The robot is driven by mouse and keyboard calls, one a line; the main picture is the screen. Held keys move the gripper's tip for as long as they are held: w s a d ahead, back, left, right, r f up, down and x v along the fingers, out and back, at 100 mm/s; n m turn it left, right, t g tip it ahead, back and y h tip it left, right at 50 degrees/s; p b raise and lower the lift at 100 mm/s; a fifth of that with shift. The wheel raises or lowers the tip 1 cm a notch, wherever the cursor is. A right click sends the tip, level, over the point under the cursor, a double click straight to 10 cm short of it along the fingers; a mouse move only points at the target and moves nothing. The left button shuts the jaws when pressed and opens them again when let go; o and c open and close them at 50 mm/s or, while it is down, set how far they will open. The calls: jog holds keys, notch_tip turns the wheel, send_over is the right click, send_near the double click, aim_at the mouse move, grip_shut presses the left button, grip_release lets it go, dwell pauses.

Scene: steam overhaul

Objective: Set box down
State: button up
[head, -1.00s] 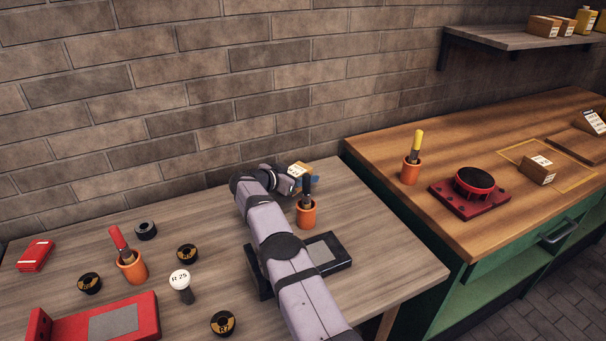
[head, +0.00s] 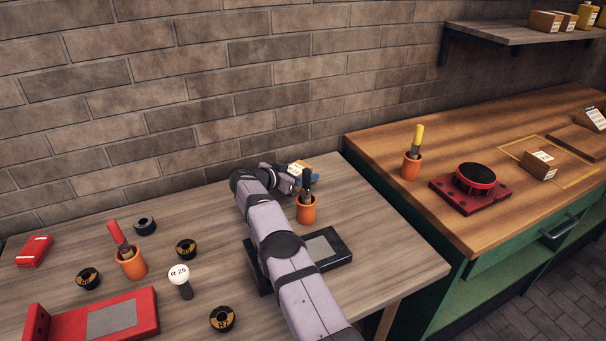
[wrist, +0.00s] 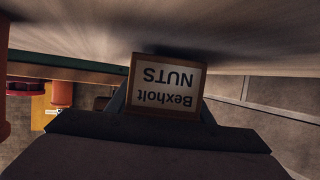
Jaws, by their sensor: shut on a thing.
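A small cardboard box (head: 299,166) with a white label is at the back right of the grey wooden table (head: 373,238), mostly behind my arm. In the wrist view the box (wrist: 166,87) shows its label, upside down, reading "Bexholt NUTS". My gripper (head: 301,177) is shut on the box, with a finger on either side of it in the wrist view. A dark shadow lies on the table surface right by the box, so it is close to the tabletop. I cannot tell whether it touches.
An orange pot (head: 306,209) with a dark-handled tool stands just in front of my gripper. A black tray-like block (head: 322,248) lies nearer. Another orange pot (head: 131,263), a round-headed R 25 piece (head: 180,276) and black rings are at left. The brick wall is close behind.

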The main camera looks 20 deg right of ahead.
aim_at(293, 171)
jog(key=shift+f, duration=0.25)
jog(key=o, duration=1.4)
jog(key=shift+f, duration=0.15)
jog(key=shift+v, duration=1.45)
jog(key=v, duration=0.2)
jog(key=shift+a+r, duration=0.15)
jog(key=shift+r, duration=0.25)
notch_tip(293, 171, up, 5)
jog(key=shift+r, duration=0.75)
